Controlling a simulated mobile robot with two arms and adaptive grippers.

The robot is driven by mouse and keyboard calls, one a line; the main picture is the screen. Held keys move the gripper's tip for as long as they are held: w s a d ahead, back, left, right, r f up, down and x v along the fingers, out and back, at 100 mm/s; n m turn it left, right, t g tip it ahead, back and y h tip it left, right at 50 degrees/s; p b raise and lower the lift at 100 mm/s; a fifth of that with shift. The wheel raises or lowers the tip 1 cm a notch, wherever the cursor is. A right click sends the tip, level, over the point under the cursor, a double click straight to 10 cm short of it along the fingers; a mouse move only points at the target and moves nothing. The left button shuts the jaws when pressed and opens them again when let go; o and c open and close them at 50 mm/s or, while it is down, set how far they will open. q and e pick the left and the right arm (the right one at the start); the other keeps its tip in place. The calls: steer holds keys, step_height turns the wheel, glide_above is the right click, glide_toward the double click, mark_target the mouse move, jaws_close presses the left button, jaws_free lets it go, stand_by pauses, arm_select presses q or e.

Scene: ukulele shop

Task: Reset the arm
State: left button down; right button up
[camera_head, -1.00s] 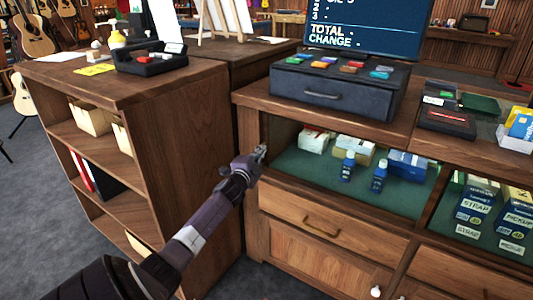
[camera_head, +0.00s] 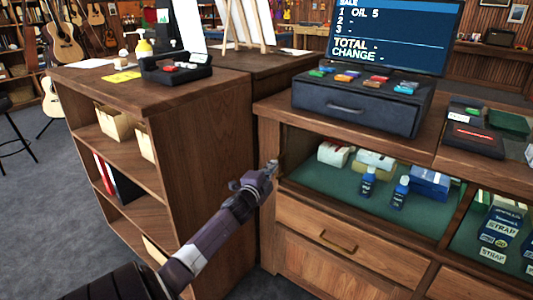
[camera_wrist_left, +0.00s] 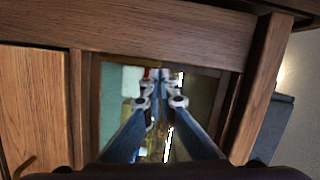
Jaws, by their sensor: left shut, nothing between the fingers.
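My left arm (camera_head: 215,235) reaches in from the lower left in the head view. My left gripper (camera_head: 272,167) is at the left end of the counter's open display shelf, close to its wooden side post. The left wrist view shows the gripper (camera_wrist_left: 160,78) from behind, with its fingers together and nothing between them. The shelf opening lies beyond the fingertips. My right gripper is not in view.
Two blue bottles (camera_head: 368,182) and several boxes (camera_head: 430,182) stand on the green shelf (camera_head: 345,205). A cash register (camera_head: 360,100) sits on the counter above. A wooden bookcase (camera_head: 205,130) stands at the left. Grey floor (camera_head: 40,200) lies open beyond it.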

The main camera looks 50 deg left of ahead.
arm_select(q)
steer(key=v, duration=0.8)
steer(key=shift+d, duration=0.4)
steer(key=shift+w+d, duration=0.1)
